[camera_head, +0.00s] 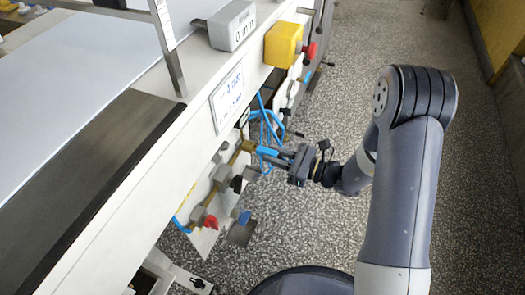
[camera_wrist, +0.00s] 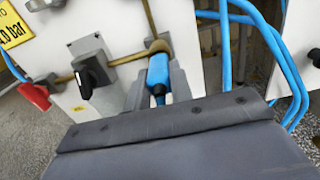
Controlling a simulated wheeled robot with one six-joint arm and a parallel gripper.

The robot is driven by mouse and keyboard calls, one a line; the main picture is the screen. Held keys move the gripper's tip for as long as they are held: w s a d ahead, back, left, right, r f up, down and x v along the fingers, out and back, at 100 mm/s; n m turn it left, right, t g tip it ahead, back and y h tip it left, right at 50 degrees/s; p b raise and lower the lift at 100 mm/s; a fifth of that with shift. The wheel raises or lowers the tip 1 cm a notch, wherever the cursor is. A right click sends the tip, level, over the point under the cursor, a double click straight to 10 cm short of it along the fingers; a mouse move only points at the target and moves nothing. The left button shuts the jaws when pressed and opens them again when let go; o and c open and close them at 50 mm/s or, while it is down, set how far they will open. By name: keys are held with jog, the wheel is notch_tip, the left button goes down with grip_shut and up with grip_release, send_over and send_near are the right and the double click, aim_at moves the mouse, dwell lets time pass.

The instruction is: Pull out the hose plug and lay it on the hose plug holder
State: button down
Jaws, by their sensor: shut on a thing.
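The blue hose plug (camera_wrist: 158,72) sits between my gripper's two grey fingers in the wrist view, with its upper end against a brass fitting (camera_wrist: 158,46) on the white panel. My gripper (camera_wrist: 158,88) is shut on the plug. In the head view my gripper (camera_head: 277,158) reaches in from the right to the panel, beside a brass fitting (camera_head: 248,146). The plug's lower end is hidden by my gripper body. A small grey plate (camera_head: 241,233) juts out at the panel's lower end; I cannot tell whether it is the hose plug holder.
Blue hoses (camera_wrist: 283,60) hang right of my gripper. A grey valve box with a black knob (camera_wrist: 86,76) and a red handle (camera_wrist: 36,95) lie left. A red knob (camera_head: 210,221) and blue knob (camera_head: 244,217) sit low on the panel. The speckled floor (camera_head: 310,230) is clear.

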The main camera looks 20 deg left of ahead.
jog(key=shift+s+d, duration=0.15)
jog(key=shift+d, duration=1.25)
jog(key=shift+s+d, duration=0.1)
jog(key=shift+d, duration=1.3)
